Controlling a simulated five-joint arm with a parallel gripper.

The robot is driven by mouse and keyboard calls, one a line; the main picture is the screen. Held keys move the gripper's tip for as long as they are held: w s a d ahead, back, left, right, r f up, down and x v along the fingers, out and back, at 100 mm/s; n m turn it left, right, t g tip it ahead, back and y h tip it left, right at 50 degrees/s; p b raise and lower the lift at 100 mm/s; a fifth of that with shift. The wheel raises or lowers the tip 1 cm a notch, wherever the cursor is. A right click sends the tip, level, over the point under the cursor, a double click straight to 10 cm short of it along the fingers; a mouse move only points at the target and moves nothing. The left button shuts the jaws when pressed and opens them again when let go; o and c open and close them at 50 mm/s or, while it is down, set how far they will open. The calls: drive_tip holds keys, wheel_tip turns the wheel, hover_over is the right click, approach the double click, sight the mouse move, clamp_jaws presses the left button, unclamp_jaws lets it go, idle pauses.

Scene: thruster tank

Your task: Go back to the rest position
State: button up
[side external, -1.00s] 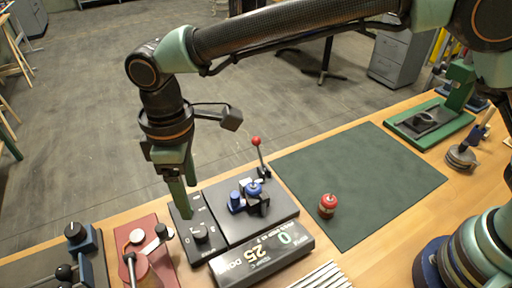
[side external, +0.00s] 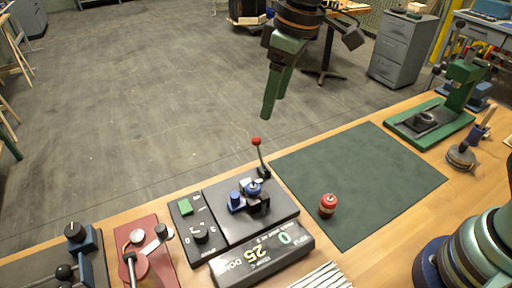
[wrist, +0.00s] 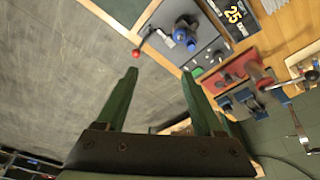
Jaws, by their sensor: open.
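My gripper (side external: 273,104) hangs in the air in the side view, high above and behind the bench, over the grey floor. Its two green fingers are apart with nothing between them; the wrist view also shows the open gripper (wrist: 158,76). The dark control unit (side external: 272,222) stands on the bench below, apart from my gripper. It carries a red-knobbed lever (side external: 257,142), a blue fitting (side external: 236,202), a green button (side external: 185,207) and a black dial (side external: 200,236). The display box (side external: 262,256) in front reads 25 and 0.
A red-topped small part (side external: 328,205) stands on the dark green mat (side external: 365,165). A green press (side external: 455,100) is at the right. A red fixture (side external: 150,262) and a grey-blue fixture (side external: 82,245) stand at the left. The air around my gripper looks clear.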

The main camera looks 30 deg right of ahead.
drive_tip(key=s+d+m+t, duration=0.1)
drive_tip(key=s+d+m, duration=0.1)
drive_tip(key=d, duration=0.4)
drive_tip(key=s+d+m+t, duration=0.1)
drive_tip(key=s+d+m, duration=0.1)
drive_tip(key=s+d, duration=0.2)
drive_tip(key=s+d+m+t+h, duration=0.1)
drive_tip(key=s+d+m, duration=0.2)
drive_tip(key=d, duration=0.7)
